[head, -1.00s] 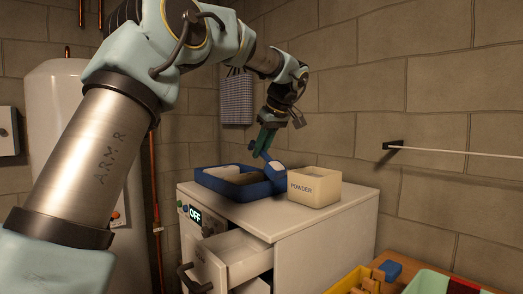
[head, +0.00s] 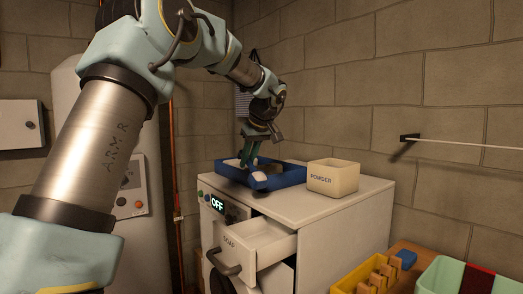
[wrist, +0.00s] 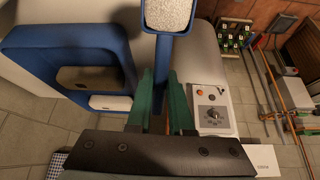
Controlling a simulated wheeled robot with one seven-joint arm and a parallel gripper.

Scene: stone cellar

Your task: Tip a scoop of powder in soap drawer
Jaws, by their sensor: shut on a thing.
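The blue scoop (head: 258,179) is filled with white powder, which shows clearly in the wrist view (wrist: 168,13). My gripper (head: 250,158) is shut on its handle, with the green fingers either side in the wrist view (wrist: 160,85). The scoop is above the front edge of the blue tray, behind and above the soap drawer. The soap drawer (head: 230,241), labelled SOAP, is pulled out from the white machine's front. Its inside shows pale and partly hidden by its front wall. The cream powder box (head: 333,179), labelled POWDER, stands on the machine top.
The blue tray (head: 291,173) sits on the machine top (head: 360,195), left of the powder box. A display reads OFF (head: 217,204) on the machine's front. A yellow bin (head: 345,284) and a green bin (head: 455,275) stand at lower right. A wall rod (head: 460,145) juts out at right.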

